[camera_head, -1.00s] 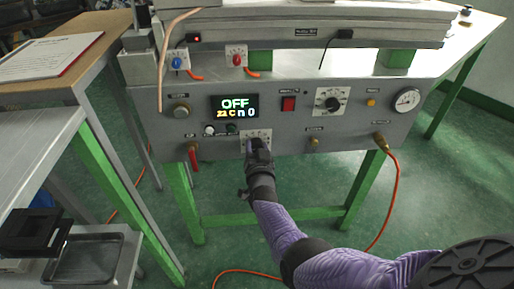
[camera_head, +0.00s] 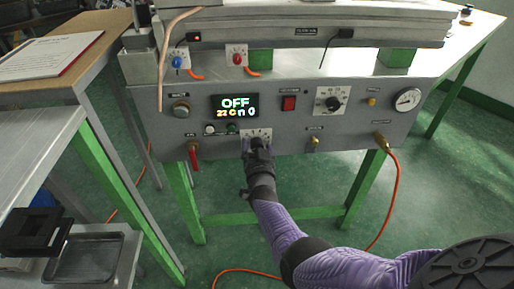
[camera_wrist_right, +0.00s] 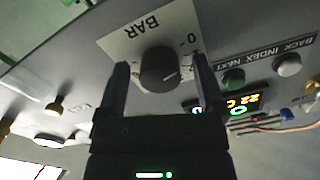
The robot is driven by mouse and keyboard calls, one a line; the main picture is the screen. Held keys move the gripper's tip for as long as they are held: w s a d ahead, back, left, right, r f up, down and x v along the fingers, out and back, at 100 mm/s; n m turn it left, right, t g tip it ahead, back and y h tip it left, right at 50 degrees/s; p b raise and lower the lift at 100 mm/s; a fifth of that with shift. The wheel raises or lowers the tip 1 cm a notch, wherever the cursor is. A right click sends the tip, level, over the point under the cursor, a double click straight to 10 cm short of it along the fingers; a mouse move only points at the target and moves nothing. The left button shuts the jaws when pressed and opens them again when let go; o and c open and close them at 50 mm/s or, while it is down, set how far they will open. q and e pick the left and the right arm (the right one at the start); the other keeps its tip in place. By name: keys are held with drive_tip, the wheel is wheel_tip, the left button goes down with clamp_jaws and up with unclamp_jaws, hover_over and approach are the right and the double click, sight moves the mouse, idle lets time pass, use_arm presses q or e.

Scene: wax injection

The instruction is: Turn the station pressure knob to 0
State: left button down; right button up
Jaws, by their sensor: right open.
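The pressure knob (camera_wrist_right: 160,68) is a dark round knob on a white plate marked "BAR" (camera_wrist_right: 148,28) with a "0" near its right edge in the right wrist view. A light mark on the knob points toward the right. My right gripper (camera_wrist_right: 161,61) is open, with one finger on each side of the knob; I cannot tell whether they touch it. In the head view my right gripper (camera_head: 258,148) is at the dial plate (camera_head: 257,133) low on the grey station panel and hides most of the knob. My left gripper is not in view.
Above the dial a display (camera_head: 236,106) reads "OFF". A red switch (camera_head: 288,104), another black knob (camera_head: 332,104) and a round gauge (camera_head: 407,99) are on the panel to the right. A red-handled valve (camera_head: 194,157) is at the left.

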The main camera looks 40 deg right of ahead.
drive_tip(key=p+v, duration=0.5)
drive_tip(key=v, duration=0.5)
drive_tip(key=shift+p, duration=0.3)
